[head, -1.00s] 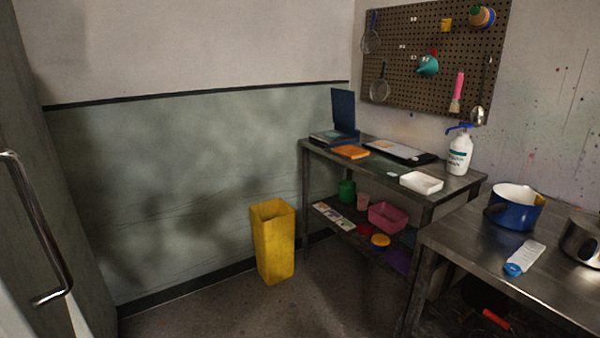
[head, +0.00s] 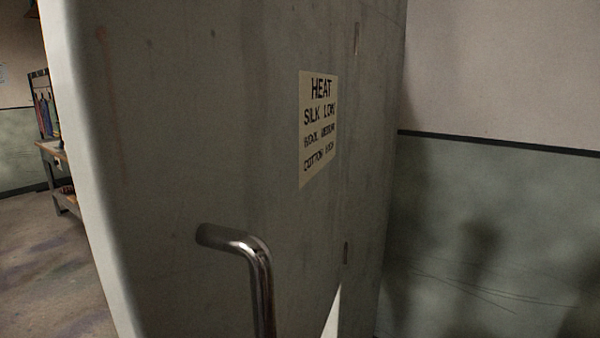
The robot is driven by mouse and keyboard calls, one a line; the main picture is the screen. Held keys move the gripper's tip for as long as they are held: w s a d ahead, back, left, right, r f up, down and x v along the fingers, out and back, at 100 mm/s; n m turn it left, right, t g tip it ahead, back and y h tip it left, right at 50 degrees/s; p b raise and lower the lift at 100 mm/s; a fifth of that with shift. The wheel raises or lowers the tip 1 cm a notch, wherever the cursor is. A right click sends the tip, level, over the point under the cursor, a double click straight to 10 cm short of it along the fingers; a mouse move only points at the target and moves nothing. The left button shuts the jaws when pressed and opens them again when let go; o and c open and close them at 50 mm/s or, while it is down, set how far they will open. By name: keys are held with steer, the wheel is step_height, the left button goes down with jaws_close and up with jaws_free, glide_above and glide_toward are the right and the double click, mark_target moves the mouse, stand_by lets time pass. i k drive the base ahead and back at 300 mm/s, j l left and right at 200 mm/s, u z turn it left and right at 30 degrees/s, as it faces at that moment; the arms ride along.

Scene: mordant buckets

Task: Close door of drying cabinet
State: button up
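The drying cabinet door (head: 160,140) is a large grey-green panel that fills the left and middle of the head view, very close to me. A bent chrome bar handle (head: 262,285) sticks out from its face at the bottom middle; its lower end is cut off by the frame. A cream label (head: 318,128) about heat for silk, wool and cotton is on the panel. Its free-looking edge is at the left. The door looks open, standing out into the room, though the cabinet's opening is hidden. My gripper is not in view.
A green and white wall (head: 490,200) with a dark rail stands to the right. At the far left, past the panel's edge, there is a bench (head: 55,165) with hanging coloured items and open floor (head: 45,260).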

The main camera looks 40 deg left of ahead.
mark_target(208, 142)
steer(key=i+j, duration=0.15)
steer(key=i, duration=0.4)
steer(key=i+j+z, duration=0.15)
steer(key=i, duration=0.45)
steer(key=i+u, duration=0.1)
steer(key=i, duration=0.5)
steer(key=u, duration=0.5)
steer(key=l+u, duration=0.1)
steer(key=u, duration=0.35)
steer(key=l+u, duration=0.1)
steer(key=u, duration=0.4)
steer(key=i+l+u, duration=0.1)
steer(key=u, duration=0.9)
steer(key=l+u, duration=0.1)
steer(key=u, duration=0.35)
steer(key=k+u, duration=0.1)
steer(key=u, duration=0.4)
steer(key=l+u, duration=0.1)
steer(key=u, duration=0.4)
steer(key=j+u, duration=0.15)
steer(key=k, duration=0.05)
